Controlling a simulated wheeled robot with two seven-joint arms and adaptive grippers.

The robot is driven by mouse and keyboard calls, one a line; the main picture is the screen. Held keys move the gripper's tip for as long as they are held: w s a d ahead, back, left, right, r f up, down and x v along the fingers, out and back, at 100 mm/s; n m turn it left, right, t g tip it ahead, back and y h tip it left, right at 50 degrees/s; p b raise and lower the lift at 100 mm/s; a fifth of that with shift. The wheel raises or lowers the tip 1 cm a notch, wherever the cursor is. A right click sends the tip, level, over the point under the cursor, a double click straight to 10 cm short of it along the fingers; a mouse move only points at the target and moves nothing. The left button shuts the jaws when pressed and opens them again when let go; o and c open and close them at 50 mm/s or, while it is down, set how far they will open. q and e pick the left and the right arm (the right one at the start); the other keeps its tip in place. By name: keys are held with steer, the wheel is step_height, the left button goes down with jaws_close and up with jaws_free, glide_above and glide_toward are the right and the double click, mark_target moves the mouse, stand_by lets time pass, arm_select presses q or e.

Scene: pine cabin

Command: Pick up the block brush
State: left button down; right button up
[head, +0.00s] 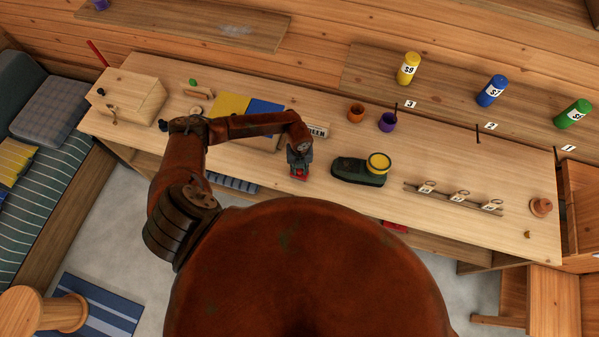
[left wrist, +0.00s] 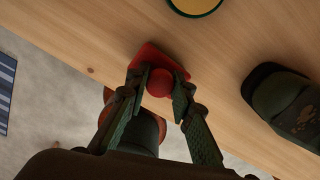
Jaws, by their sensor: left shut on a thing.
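The block brush (left wrist: 150,60) is a flat red block with a round red knob. In the left wrist view the knob sits between the two fingertips of my left gripper (left wrist: 160,84), which is shut on it. In the head view the same gripper (head: 299,167) points down near the front edge of the workbench, with a little of the red brush (head: 299,176) showing below it. The bristles are hidden, and I cannot tell whether the brush touches the bench. My right gripper is not in view.
A dark green shoe-like object (head: 350,176) and a yellow-topped round tin (head: 379,161) are right of the gripper. Orange (head: 355,113) and purple (head: 387,123) cups stand behind. A hook rail (head: 445,198) lies farther right. Bare bench wood (head: 330,150) surrounds the gripper.

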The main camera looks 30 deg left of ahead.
mark_target(299, 170)
arm_select(q)
steer(key=shift+r, duration=0.2)
steer(key=shift+r+b, duration=0.25)
steer(key=shift+b, duration=0.1)
step_height(299, 170, up, 2)
steer(key=shift+r+b, duration=0.2)
steer(key=shift+b, duration=0.5)
steer(key=s+d+r+b, duration=0.4)
steer(key=s+d+r, duration=0.3)
steer(key=s, duration=0.5)
steer(key=shift+d+r, duration=0.15)
steer(key=shift+r, duration=1.25)
steer(key=c, duration=2.3)
jaws_free()
steer(key=shift+w, duration=0.1)
steer(key=c, duration=0.4)
